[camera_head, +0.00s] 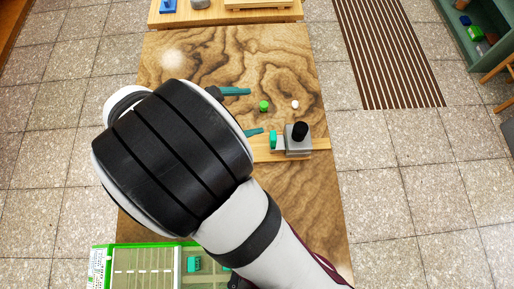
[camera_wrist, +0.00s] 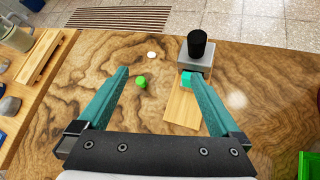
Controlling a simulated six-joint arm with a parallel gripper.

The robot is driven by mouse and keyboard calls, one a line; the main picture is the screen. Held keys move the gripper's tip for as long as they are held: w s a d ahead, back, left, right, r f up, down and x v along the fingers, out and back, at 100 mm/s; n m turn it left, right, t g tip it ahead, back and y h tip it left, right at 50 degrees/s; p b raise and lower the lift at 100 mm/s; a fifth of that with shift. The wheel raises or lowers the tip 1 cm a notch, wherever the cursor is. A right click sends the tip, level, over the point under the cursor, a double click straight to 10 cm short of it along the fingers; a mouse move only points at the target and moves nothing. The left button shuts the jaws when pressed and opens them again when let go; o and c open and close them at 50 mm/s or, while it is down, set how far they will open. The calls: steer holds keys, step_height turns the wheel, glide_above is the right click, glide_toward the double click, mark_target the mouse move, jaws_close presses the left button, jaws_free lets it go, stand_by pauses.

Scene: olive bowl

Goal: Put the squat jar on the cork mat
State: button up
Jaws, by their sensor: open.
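My gripper (camera_head: 256,111) is open and empty over the wood-grained table. Its two teal fingers also show in the wrist view (camera_wrist: 158,73). A small green object (camera_head: 263,106) lies on the table close to the fingers; in the wrist view it appears between them (camera_wrist: 141,82). A grey-olive, jar-like vessel (camera_wrist: 16,37) stands at the upper left of the wrist view, partly cut off; I cannot tell if it is the squat jar. I cannot clearly identify the cork mat. My arm hides part of the table in the head view.
A wooden board (camera_wrist: 181,107) bears a grey block (camera_head: 299,146) with a black cylinder (camera_wrist: 197,43) and a teal piece (camera_wrist: 188,78). A small white object (camera_head: 295,104) lies nearby. A side surface (camera_head: 225,17) holds several items. A green-edged tray (camera_head: 145,245) is at lower left.

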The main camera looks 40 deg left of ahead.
steer(key=w+d+r+m+g+h, duration=0.1)
steer(key=w+d+r+m+g, duration=0.2)
steer(key=d+m, duration=0.6)
steer(key=w+d+r+m+g+h, duration=0.1)
steer(key=d+r+m+g+h, duration=0.3)
steer(key=d, duration=0.9)
steer(key=s+d+m+g+y, duration=0.1)
steer(key=s+d+m+y, duration=0.3)
steer(key=m, duration=0.6)
steer(key=s+d+m+g+y, duration=0.2)
steer(key=s+d+m+y, duration=0.2)
steer(key=m, duration=0.6)
steer(key=shift+s+r+m+g+y, duration=0.3)
steer(key=shift+s+m+y, duration=0.1)
steer(key=shift+s+y, duration=0.75)
